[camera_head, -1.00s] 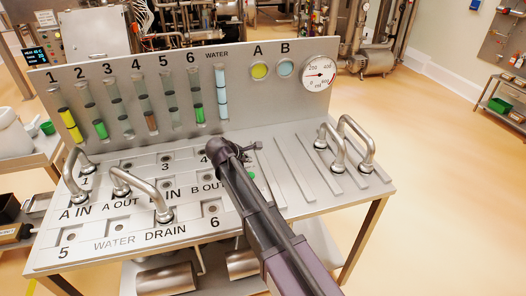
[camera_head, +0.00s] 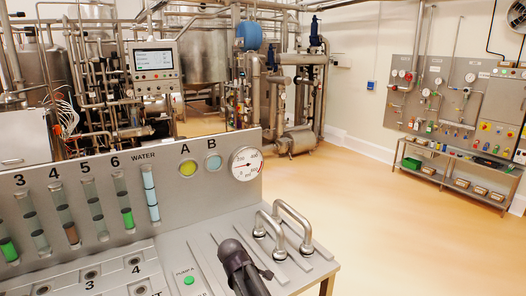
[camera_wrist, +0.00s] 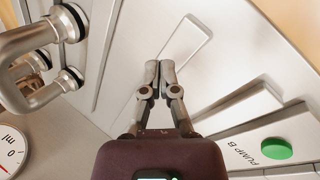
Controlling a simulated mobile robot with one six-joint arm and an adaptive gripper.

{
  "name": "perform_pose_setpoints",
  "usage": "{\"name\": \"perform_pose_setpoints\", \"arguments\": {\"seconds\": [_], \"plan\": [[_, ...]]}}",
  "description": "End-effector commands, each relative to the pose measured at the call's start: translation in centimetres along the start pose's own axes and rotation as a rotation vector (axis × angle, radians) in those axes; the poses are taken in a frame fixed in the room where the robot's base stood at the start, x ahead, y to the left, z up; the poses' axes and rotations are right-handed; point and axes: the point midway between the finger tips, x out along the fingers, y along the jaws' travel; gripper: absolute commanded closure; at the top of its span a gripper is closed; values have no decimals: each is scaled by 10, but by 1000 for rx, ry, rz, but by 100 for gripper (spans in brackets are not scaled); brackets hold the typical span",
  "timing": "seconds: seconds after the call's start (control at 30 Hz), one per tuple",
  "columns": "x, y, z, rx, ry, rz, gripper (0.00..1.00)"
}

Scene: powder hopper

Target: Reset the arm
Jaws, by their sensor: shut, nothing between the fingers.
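My gripper (camera_wrist: 159,75) is shut and empty in the wrist view, its two fingertips together above the grey panel of the bench (camera_wrist: 235,55). In the head view my dark arm reaches in from the bottom edge, over the slotted right part of the bench top (camera_head: 205,262).
Bent metal pipes (camera_head: 292,224) stand right of my arm; they also show at the wrist view's upper left (camera_wrist: 35,40). A green pump button (camera_head: 189,280) is left of my arm. A gauge (camera_head: 246,164) is on the upright panel. Open floor (camera_head: 390,235) lies to the right.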

Motion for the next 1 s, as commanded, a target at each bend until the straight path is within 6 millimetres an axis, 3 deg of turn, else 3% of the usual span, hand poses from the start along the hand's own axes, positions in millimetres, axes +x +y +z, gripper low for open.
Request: {"name": "perform_pose_setpoints", "arguments": {"seconds": [0.03, 0.1, 0.6, 0.8, 1.0], "plan": [[5, -1, 22, 64, -6, -28, 100], [11, -2, 43, 151, -13, -68, 100], [34, -27, 184, 771, -85, -338, 100], [34, -41, 224, 976, -117, -426, 100], [33, -48, 240, 1078, -134, -472, 100]]}}
